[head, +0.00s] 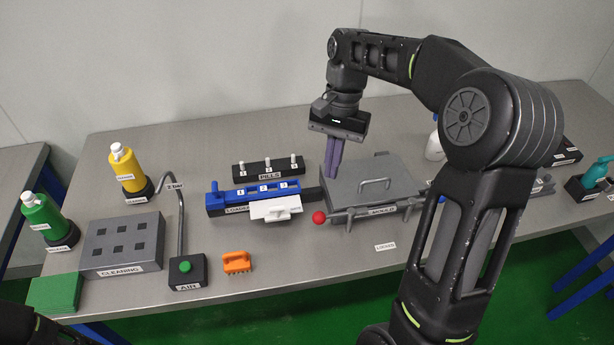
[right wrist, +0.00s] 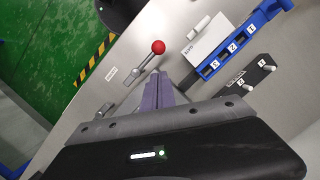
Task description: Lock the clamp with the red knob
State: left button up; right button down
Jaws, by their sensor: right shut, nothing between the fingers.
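The red knob (head: 319,217) sits at the left end of the clamp's grey lever (head: 350,213), which runs along the front of the grey mould box (head: 375,178). The mould's lid is down, with a handle on top. In the right wrist view the red knob (right wrist: 158,47) shows just beyond my fingertips, apart from them. My right gripper (head: 331,176) points down above the mould's left back side, behind the knob. Its purple fingers (right wrist: 158,84) are shut and empty. My left gripper is out of view.
A small label reading LOCKED (head: 385,246) lies on the bench in front of the mould. Left of the knob are a blue loader (head: 222,200), a white piece (head: 276,209) and a black pin block (head: 268,169). The bench front near the label is clear.

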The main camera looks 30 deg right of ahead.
aim_at(340, 215)
jog(key=shift+r, duration=0.1)
dwell(0.3)
jog(key=b+x, duration=0.1)
jog(key=x, duration=0.9)
jog(key=shift+w, duration=0.1)
dwell(0.4)
jog(key=shift+n+b, duration=0.3)
